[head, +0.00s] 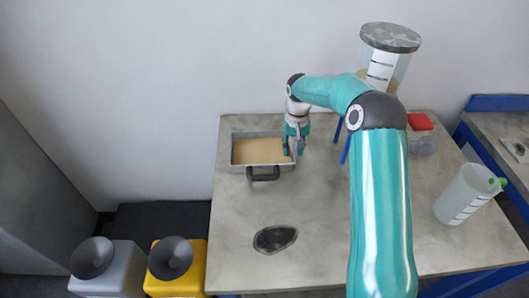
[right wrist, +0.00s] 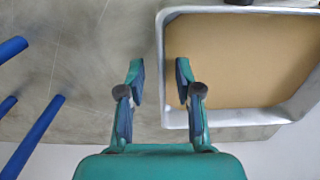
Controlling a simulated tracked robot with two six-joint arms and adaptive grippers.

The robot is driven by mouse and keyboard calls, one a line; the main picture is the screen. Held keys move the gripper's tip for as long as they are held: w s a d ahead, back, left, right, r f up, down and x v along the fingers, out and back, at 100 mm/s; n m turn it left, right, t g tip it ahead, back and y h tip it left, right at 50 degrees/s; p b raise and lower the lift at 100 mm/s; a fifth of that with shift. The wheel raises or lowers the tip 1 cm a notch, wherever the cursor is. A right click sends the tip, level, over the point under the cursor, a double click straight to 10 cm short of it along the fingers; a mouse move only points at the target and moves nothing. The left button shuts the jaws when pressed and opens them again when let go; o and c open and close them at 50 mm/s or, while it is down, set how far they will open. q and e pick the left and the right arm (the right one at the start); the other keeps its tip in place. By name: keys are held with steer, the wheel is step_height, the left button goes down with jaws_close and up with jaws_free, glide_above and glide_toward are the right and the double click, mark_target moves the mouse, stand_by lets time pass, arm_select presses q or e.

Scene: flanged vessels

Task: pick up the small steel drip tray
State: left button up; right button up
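The small steel drip tray (head: 234,152) sits at the back left of the worktop. It is a shallow rectangular pan with a tan inside and a dark handle (head: 263,174) on its front side. My right gripper (head: 293,148) is at the tray's right wall, pointing down. In the right wrist view my right gripper (right wrist: 160,78) is open, with one finger over the inside of the tray (right wrist: 225,117) and the other outside its wall. The wall runs between the fingers, and a gap shows. My left gripper is not in view.
A clear vessel with a grey flanged lid (head: 390,37) stands on blue legs (head: 346,148) right of my gripper. A red block (head: 420,121) and a translucent jug (head: 466,195) are farther right. A dark flat patch (head: 275,239) lies near the front edge. The worktop's middle is clear.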

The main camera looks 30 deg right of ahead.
steer(key=shift+f, duration=0.45)
steer(key=shift+c, duration=0.3)
jaws_close()
steer(key=shift+w+r, duration=0.1)
steer(key=shift+r, duration=0.1)
